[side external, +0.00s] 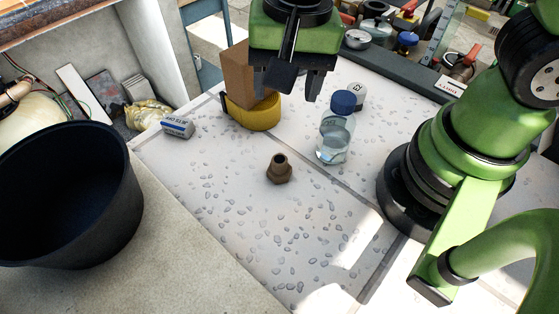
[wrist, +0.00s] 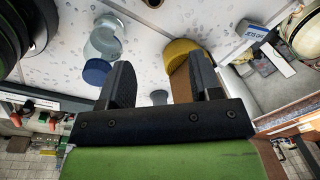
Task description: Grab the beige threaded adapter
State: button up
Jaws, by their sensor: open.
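The beige threaded adapter (side external: 279,169) looks brown, with a hex base and a narrower round neck with a dark opening. It stands upright on the speckled white slab in the side view. In the wrist view a small dark brown part of it (wrist: 153,3) shows at the top edge. My gripper (side external: 289,86) is open and empty. In the side view it hangs above the slab, farther back than the adapter and well apart from it. In the wrist view the fingers (wrist: 160,65) are spread with nothing held between them.
A yellow round piece (side external: 252,117) and brown block (side external: 236,72) are behind left. A small box (side external: 178,128) lies left. A black bucket (side external: 70,190) stands front left.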

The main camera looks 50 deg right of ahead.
jog(key=m+g, duration=0.1)
send_over(279, 159)
jog(key=shift+h, duration=0.4)
notch_tip(279, 159, down, 8)
jog(key=shift+s+d, duration=0.1)
jog(key=shift+f, duration=3.25)
jog(key=c, duration=0.7)
